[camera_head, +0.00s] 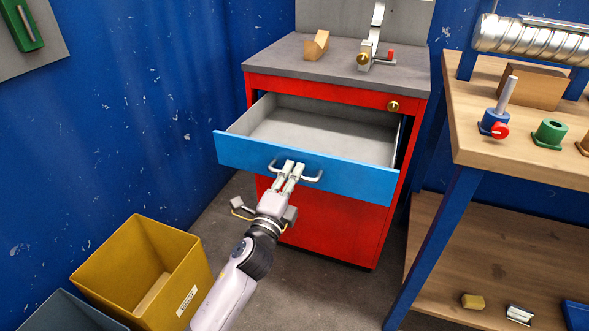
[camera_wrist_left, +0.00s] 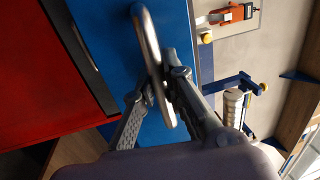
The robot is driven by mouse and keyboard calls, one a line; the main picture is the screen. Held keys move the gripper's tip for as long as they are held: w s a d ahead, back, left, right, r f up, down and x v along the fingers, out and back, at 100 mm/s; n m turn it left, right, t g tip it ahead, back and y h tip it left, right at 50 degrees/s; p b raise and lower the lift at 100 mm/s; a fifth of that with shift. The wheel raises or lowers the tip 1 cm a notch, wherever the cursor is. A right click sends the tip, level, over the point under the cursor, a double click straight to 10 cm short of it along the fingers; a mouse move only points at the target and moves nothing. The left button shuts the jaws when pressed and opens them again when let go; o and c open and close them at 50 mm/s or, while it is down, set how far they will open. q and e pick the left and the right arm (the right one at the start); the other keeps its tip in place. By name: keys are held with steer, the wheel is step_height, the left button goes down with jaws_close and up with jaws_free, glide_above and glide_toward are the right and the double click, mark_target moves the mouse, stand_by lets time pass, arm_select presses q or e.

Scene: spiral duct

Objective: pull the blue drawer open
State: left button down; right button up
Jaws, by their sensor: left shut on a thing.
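The blue drawer (camera_head: 235,152) stands pulled out of the red cabinet (camera_head: 335,229), and its grey inside (camera_head: 320,134) shows empty. Its silver handle (camera_head: 313,179) runs across the middle of the blue front. My left gripper (camera_head: 287,170) is at the handle, with its fingers shut on it. In the left wrist view the handle (camera_wrist_left: 147,40) passes between the two fingers (camera_wrist_left: 153,97) in front of the blue drawer front (camera_wrist_left: 112,30). My right gripper is in neither view.
A yellow bin (camera_head: 135,262) stands at the lower left, near my left arm. A wooden workbench (camera_head: 510,165) with a blue leg (camera_head: 435,245) stands at the right. Wooden and metal items sit on the grey cabinet top (camera_head: 280,62). Floor shows between bin and cabinet.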

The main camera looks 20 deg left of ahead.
arm_select(q)
steer(key=shift+s, duration=0.4)
steer(key=c, duration=1.9)
jaws_free()
steer(key=s, duration=0.4)
steer(key=s+f, duration=0.1)
steer(key=s, duration=0.2)
steer(key=s+f, duration=0.1)
steer(key=s, duration=0.3)
steer(key=shift+s+a+f, duration=0.15)
steer(key=shift+s+a, duration=0.05)
steer(key=shift+s, duration=0.15)
